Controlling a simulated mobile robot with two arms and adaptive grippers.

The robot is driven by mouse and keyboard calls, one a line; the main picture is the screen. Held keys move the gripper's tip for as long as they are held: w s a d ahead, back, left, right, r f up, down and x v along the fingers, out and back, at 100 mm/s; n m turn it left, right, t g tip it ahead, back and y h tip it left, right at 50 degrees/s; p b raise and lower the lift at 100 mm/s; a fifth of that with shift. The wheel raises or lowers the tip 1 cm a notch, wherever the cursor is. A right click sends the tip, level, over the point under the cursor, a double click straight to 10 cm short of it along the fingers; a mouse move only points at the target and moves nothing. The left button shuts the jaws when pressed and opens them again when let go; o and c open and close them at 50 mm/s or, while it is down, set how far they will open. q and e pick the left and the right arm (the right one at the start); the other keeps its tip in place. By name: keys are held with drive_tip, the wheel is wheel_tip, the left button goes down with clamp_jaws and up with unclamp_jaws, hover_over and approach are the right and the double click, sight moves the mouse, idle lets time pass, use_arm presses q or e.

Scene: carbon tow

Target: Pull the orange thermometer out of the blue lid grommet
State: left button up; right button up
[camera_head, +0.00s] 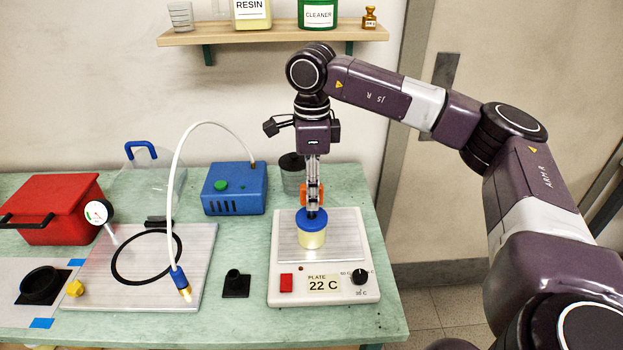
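The orange thermometer (304,195) shows as small orange parts on both sides of my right gripper's fingers, just above the blue lid (305,223). The lid sits on a pale yellow cup (312,239), which stands upright on the hot plate (348,244). My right gripper (313,205) points straight down over the lid, its fingers at the thermometer. The fingers overlap in this view, so I cannot tell whether they are closed on it. The thermometer's lower part and the grommet are hidden by the fingers and lid. My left gripper is not in view.
A blue pump box (234,189) with a white hose and a dark cup (293,176) stand behind the plate. A small black stand (236,284) is to its left. A metal plate (196,246) and a red box (53,209) lie farther left. A shelf (272,34) hangs above.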

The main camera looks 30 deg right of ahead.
drive_tip(key=shift+f+p, duration=0.4)
drive_tip(key=shift+f, duration=2.05)
clamp_jaws()
